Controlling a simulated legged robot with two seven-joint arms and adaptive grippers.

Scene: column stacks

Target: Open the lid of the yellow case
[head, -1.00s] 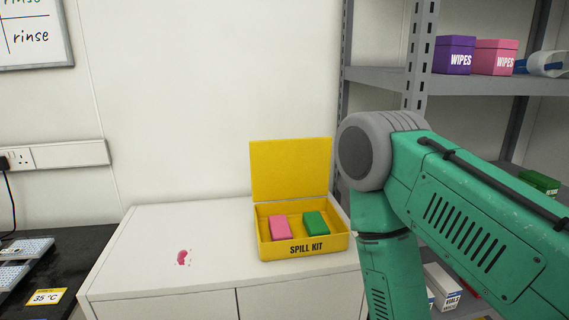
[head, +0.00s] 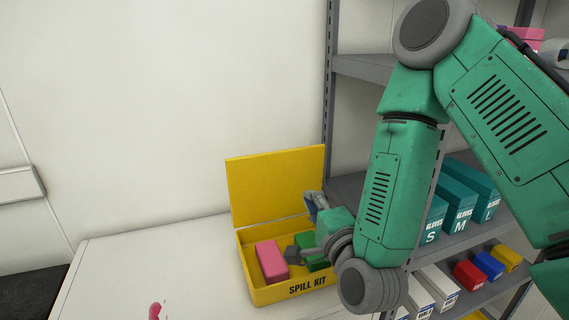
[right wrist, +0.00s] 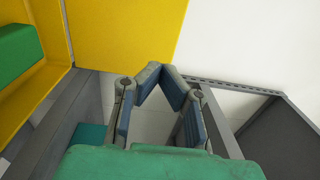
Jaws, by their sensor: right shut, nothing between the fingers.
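The yellow case (head: 262,291), marked SPILL KIT, stands on the white cabinet top. Its lid (head: 277,180) stands up at the back, so the case is open. In it lie a pink block (head: 271,261) and a green block (head: 312,262), the green one partly hidden by my right gripper. My right gripper (head: 310,228) is at the right end of the case, in front of the lid's right side. It is shut and empty. In the right wrist view its fingertips (right wrist: 162,76) meet close to the edge of the lid (right wrist: 125,30). My left gripper is out of view.
A metal shelf rack (head: 350,190) with glove boxes (head: 462,208) and small boxes stands close on the right. A white wall is behind.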

